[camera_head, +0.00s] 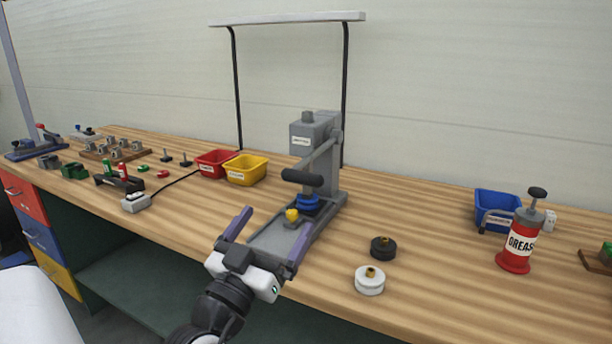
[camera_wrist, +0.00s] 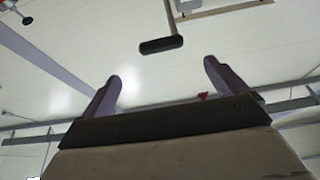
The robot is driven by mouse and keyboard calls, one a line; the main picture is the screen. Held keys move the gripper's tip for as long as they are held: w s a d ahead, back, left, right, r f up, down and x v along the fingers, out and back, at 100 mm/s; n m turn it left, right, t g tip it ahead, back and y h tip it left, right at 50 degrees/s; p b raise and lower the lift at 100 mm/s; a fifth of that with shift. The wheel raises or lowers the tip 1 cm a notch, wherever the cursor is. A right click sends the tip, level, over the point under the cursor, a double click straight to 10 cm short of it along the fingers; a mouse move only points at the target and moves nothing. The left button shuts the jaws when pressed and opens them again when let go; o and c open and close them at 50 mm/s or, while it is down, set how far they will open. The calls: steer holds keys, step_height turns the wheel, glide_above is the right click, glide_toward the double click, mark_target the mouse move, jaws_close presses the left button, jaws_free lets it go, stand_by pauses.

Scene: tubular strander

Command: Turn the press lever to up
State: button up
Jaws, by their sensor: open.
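The grey arbor press (camera_head: 308,135) stands on the wooden bench near the middle of the head view. Its lever (camera_head: 318,158) slopes down toward the front from the pivot at the right of the press head and ends in a black handle (camera_head: 302,178). The handle also shows in the wrist view (camera_wrist: 161,45), above and beyond my fingers. My gripper (camera_head: 268,236) is open and empty, in front of the press, with its fingers spread apart. It appears apart from the handle. A blue part (camera_head: 307,203) and a yellow part (camera_head: 291,215) are at the press base.
Red (camera_head: 214,163) and yellow (camera_head: 246,170) bins stand left of the press. A black knob (camera_head: 383,247) and a white knob (camera_head: 369,281) lie to the right. A grease can (camera_head: 520,241) and blue bin (camera_head: 497,211) stand farther right. A lamp frame (camera_head: 290,18) rises behind the press.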

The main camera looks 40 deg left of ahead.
mark_target(299, 182)
steer(key=p+x, duration=0.3)
steer(key=x, duration=0.9)
steer(key=shift+w+a+r+p, duration=0.15)
steer(key=shift+p, duration=0.25)
